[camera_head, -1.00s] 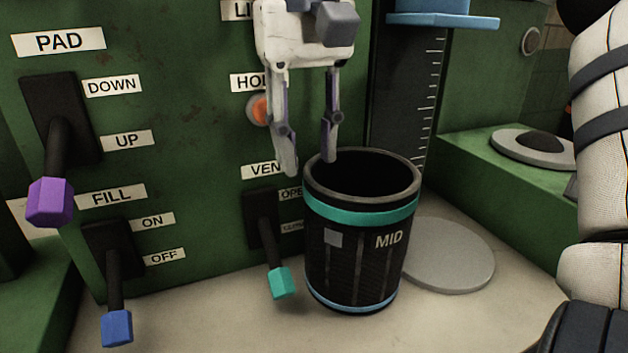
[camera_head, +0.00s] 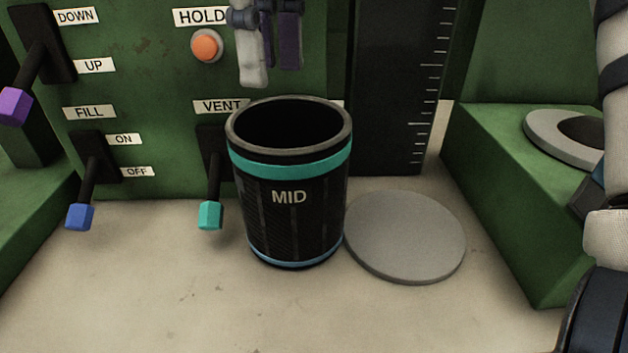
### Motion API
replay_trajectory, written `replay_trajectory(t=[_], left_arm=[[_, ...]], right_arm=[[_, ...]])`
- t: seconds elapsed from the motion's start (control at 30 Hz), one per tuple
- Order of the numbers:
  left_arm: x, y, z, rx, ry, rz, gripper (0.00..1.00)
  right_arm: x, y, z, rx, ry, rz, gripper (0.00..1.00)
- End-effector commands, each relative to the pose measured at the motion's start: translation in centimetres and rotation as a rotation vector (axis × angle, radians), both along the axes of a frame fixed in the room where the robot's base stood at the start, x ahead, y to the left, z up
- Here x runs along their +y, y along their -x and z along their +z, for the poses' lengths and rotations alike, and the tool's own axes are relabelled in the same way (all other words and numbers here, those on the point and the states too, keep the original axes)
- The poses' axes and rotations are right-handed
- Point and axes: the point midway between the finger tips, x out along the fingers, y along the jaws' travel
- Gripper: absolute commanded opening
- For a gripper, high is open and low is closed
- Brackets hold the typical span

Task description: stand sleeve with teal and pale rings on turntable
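A black open-topped sleeve (camera_head: 290,222) stands upright on the pale surface. It has a teal ring near its top, a light blue ring at its base and the label MID. A flat grey disc (camera_head: 405,236) lies just right of it. Another grey disc with a dark centre (camera_head: 552,131) sits on the green block at the right. I cannot tell which disc is the turntable. My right gripper (camera_head: 270,75) hangs above and behind the sleeve's rim, holding nothing visible. Its fingers look close together, but the angle hides their gap. My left gripper is out of view.
A green panel (camera_head: 130,170) stands behind, with an orange HOLD button (camera_head: 207,46). The teal VENT lever (camera_head: 210,214) is close to the sleeve's left side. A blue lever (camera_head: 80,215) and a purple lever (camera_head: 14,106) stick out farther left. The front surface is clear.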

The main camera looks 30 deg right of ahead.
Motion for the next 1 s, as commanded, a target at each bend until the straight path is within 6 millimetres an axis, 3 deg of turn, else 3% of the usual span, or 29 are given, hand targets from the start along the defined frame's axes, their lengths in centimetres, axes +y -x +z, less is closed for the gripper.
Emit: replay_trajectory(t=[0.2,0.6,0.87,1.0], left_arm=[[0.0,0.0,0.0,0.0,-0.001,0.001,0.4],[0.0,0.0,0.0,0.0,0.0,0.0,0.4],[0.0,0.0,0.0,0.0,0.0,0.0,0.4],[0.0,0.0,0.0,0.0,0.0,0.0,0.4]], right_arm=[[0.0,0.0,-4.8,0.004,0.001,-0.002,0.31],[0.4,0.4,-11.1,0.004,0.0,-0.002,0.31],[0.4,0.4,-11.7,0.0,0.0,-0.002,0.31],[0.4,0.4,-11.6,0.0,0.0,-0.002,0.02]])
